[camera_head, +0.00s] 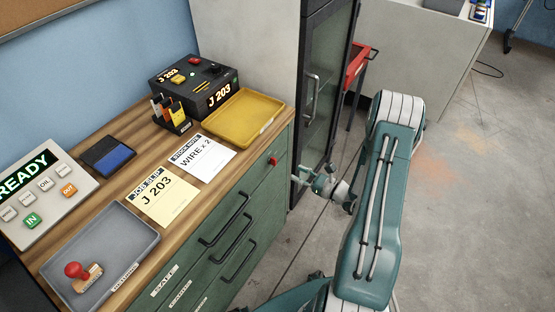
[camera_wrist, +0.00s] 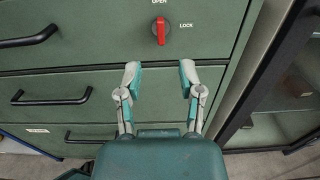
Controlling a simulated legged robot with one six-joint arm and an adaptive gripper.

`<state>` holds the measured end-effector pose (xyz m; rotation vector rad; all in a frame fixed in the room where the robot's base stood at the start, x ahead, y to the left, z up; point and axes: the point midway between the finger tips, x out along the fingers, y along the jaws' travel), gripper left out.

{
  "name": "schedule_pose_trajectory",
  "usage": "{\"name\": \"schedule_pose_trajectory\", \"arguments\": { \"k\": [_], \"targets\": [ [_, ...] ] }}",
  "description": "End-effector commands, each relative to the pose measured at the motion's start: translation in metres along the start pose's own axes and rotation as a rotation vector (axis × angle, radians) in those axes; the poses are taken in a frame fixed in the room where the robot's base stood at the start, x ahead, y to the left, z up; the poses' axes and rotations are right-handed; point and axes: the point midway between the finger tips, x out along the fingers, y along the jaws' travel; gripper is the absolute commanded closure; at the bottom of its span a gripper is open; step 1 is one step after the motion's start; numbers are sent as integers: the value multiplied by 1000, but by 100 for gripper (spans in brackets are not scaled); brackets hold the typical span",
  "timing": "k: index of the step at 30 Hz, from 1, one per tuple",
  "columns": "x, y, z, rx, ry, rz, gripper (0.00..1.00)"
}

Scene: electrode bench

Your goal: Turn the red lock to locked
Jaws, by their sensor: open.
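The red lock (camera_wrist: 160,32) is a small red knob on the front of the green drawer cabinet (camera_wrist: 105,55). Its handle stands upright in the wrist view, with OPEN printed above it and LOCK to its right. It also shows near the cabinet's upper right in the head view (camera_head: 273,160). My gripper (camera_wrist: 159,73) is open and empty. Its fingertips appear below the lock in the wrist view, one to each side of its line, and they look apart from it. In the head view my gripper (camera_head: 300,174) is right of the lock, off the cabinet front.
Black drawer handles (camera_head: 226,218) stick out from the cabinet front. A dark glass-door cabinet (camera_head: 320,95) stands close on the right. On the wooden top are a yellow tray (camera_head: 244,113), a grey tray (camera_head: 135,235) with a red stamp, and papers. Floor to the right is mostly clear.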

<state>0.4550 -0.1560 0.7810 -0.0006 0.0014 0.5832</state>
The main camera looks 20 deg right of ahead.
Motion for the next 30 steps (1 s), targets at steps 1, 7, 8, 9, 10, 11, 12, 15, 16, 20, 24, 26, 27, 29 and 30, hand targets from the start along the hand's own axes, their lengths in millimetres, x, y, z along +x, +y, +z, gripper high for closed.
{"name": "schedule_pose_trajectory", "arguments": {
  "k": [1,7,8,9,10,11,12,15,16,20,24,26,27,29,30],
  "targets": [
    [9,1,0,0,0,5,51],
    [46,-2,0,2,-3,6,51],
    [51,-1,0,2,-3,7,51],
    [58,-2,0,1,-3,5,51],
    [63,-2,0,1,-4,6,51],
    [68,-2,0,1,-4,6,51],
    [73,-2,0,1,-3,5,51],
    [84,-2,0,1,-2,3,51],
    [86,-2,0,2,-2,4,51],
    [91,-2,0,2,-2,2,51],
    [92,-2,0,2,-2,2,51],
    [91,-2,0,2,-2,2,51],
    [91,-2,0,2,-2,2,60],
    [91,-2,0,2,-2,2,87],
    [91,-2,0,2,-2,2,100]
  ]
}}
